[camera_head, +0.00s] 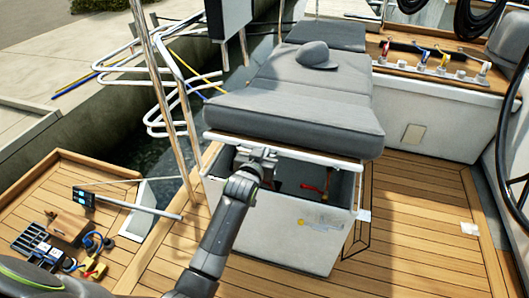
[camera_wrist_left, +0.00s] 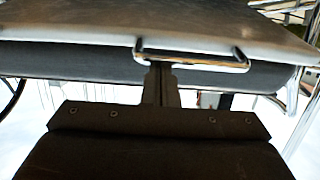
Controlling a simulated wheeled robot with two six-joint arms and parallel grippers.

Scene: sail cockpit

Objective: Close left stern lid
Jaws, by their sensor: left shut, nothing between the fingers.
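My right gripper is not in view.
A grey cap (camera_head: 314,55) lies on the cushions. Metal posts (camera_head: 165,90) and rails stand at left. Tools and a small box (camera_head: 67,225) lie on the left deck. A steering wheel (camera_head: 512,170) is at right. The teak floor (camera_head: 420,220) right of the locker is mostly clear.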

